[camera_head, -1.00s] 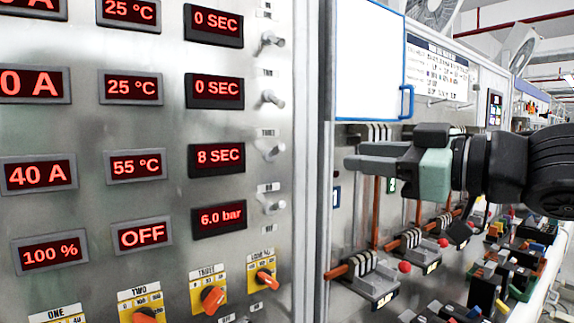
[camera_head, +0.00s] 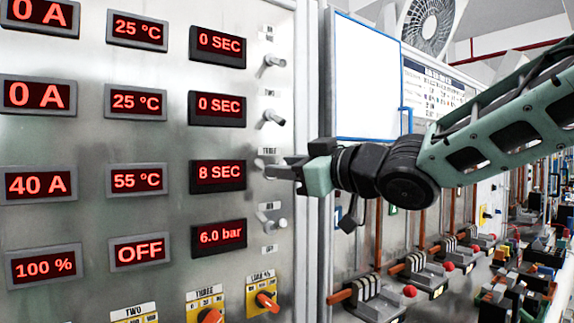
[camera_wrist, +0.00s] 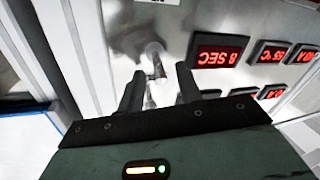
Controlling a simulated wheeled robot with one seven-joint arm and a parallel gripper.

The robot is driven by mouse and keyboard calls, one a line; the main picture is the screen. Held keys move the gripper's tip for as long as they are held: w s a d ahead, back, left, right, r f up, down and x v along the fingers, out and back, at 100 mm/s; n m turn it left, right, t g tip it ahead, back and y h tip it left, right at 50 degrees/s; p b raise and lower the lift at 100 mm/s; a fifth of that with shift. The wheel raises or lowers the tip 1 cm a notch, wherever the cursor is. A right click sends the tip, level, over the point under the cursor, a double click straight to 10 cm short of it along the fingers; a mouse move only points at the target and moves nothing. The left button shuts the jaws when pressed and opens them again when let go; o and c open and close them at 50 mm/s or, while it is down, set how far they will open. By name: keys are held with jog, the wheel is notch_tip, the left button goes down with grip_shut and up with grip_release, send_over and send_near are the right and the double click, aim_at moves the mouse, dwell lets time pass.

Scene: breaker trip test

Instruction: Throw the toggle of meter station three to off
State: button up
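The toggle of meter station three (camera_wrist: 155,62) is a small metal lever beside the 8 SEC display (camera_head: 217,175). In the wrist view, which is upside down, it shows just beyond and between my fingertips. My gripper (camera_head: 273,167) is open at the panel's third row; it also shows in the wrist view (camera_wrist: 159,84), its dark fingers apart on either side of the lever. Contact cannot be told. In the head view my gripper largely hides this toggle, so its exact position is unclear.
Similar toggles stand above, next to the 0 SEC displays (camera_head: 217,108), and one below (camera_head: 272,222). Orange knobs (camera_head: 267,301) line the panel bottom.

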jog(key=shift+w+a, duration=0.1)
grip_shut()
